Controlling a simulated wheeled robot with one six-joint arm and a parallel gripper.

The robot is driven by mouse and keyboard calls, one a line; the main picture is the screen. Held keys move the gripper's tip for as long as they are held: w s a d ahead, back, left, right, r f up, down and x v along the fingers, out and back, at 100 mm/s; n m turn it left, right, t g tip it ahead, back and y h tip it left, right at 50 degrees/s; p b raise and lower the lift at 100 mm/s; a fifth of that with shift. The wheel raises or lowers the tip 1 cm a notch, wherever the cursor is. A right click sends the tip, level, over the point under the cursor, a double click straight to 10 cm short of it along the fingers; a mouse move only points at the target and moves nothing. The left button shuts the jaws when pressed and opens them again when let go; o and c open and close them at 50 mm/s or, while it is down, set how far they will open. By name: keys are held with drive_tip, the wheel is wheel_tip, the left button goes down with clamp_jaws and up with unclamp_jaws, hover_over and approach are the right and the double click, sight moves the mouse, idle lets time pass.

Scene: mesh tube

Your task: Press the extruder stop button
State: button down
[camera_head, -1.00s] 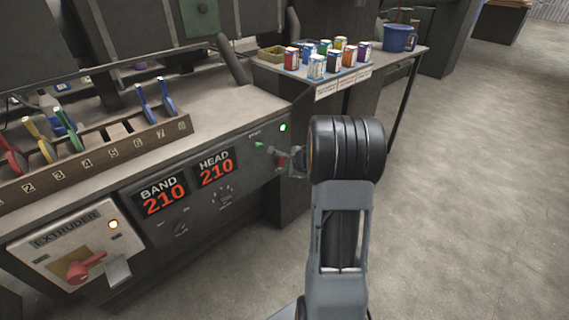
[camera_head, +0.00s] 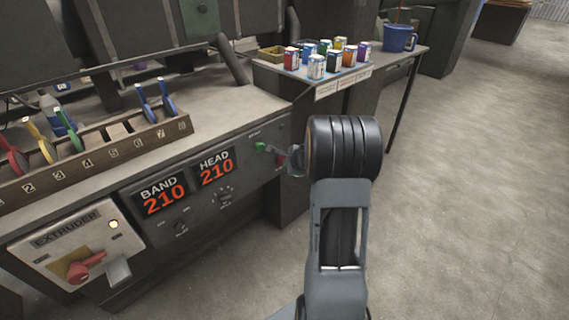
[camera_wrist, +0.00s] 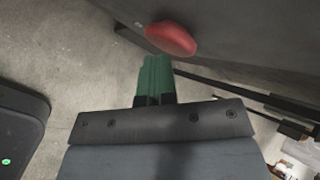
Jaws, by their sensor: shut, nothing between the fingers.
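A red round button (camera_wrist: 171,39) sticks out from the dark panel in the wrist view. My gripper (camera_wrist: 155,58) is shut and empty, with its green fingers pressed together. Its tips are right by the lower left edge of the red button; I cannot tell whether they touch it. The lamp above the buttons looks dark.
BAND and HEAD displays (camera_head: 163,196) both read 210. An extruder switch box with a red rotary handle (camera_head: 87,266) is lower left. Coloured levers (camera_head: 66,125) stand above the panel. A side table (camera_head: 400,62) with cans and a blue bucket is behind. Floor at right is clear.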

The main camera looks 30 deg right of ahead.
drive_tip(key=shift+s, duration=0.15)
drive_tip(key=shift+s+d+b, duration=0.2)
drive_tip(key=shift+s+b, duration=0.3)
drive_tip(key=shift+s, duration=0.5)
drive_tip(key=shift+s+d+b, duration=0.25)
drive_tip(key=shift+s+b, duration=0.15)
drive_tip(key=shift+s, duration=0.85)
drive_tip(key=shift+s+d+b, duration=0.2)
drive_tip(key=shift+s+b, duration=0.2)
drive_tip(key=shift+s, duration=0.85)
